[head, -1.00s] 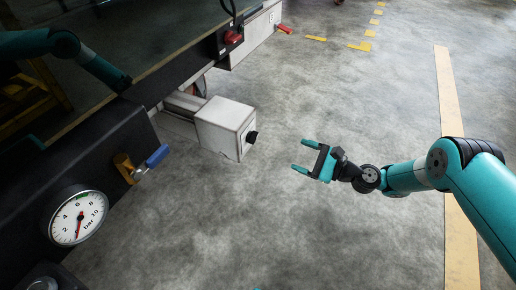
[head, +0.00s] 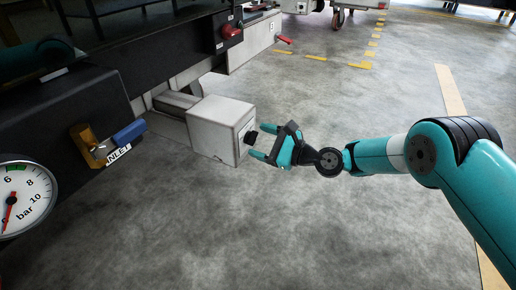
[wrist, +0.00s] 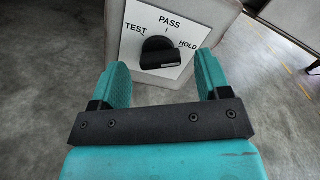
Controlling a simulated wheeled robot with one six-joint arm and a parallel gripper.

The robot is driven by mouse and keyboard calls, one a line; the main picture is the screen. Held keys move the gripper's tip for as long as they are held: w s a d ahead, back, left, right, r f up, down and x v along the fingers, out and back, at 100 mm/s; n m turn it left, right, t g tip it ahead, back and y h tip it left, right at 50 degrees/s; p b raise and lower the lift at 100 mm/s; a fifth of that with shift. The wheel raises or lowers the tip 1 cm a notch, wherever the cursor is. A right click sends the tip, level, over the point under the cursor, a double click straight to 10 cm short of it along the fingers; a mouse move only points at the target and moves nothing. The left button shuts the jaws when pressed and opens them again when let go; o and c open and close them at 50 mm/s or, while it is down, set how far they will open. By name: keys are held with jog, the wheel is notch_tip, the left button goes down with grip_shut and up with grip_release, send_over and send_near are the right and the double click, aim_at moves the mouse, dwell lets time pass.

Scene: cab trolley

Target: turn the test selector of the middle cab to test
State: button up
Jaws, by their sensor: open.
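The test selector is a black knob (wrist: 160,52) on a white plate (wrist: 133,48) marked TEST at left, PASS at top and HOLD at right. I cannot tell for sure which mark it points to. In the head view the knob (head: 251,137) sticks out from the right face of a white box (head: 215,120) on the trolley's side. My gripper (head: 262,143) is open and empty, just right of the knob. In the wrist view its two teal fingers (wrist: 163,72) stand left and right of the knob's lower part; contact is not visible.
A pressure gauge (head: 22,200) and a blue-handled valve (head: 128,133) sit on the dark trolley body at left. A red knob (head: 230,31) and a red lever (head: 284,40) are farther back. The concrete floor (head: 250,230) in front is clear.

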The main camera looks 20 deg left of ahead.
jog(key=shift+a+r, duration=0.1)
jog(key=shift+a, duration=0.45)
jog(key=c, duration=0.9)
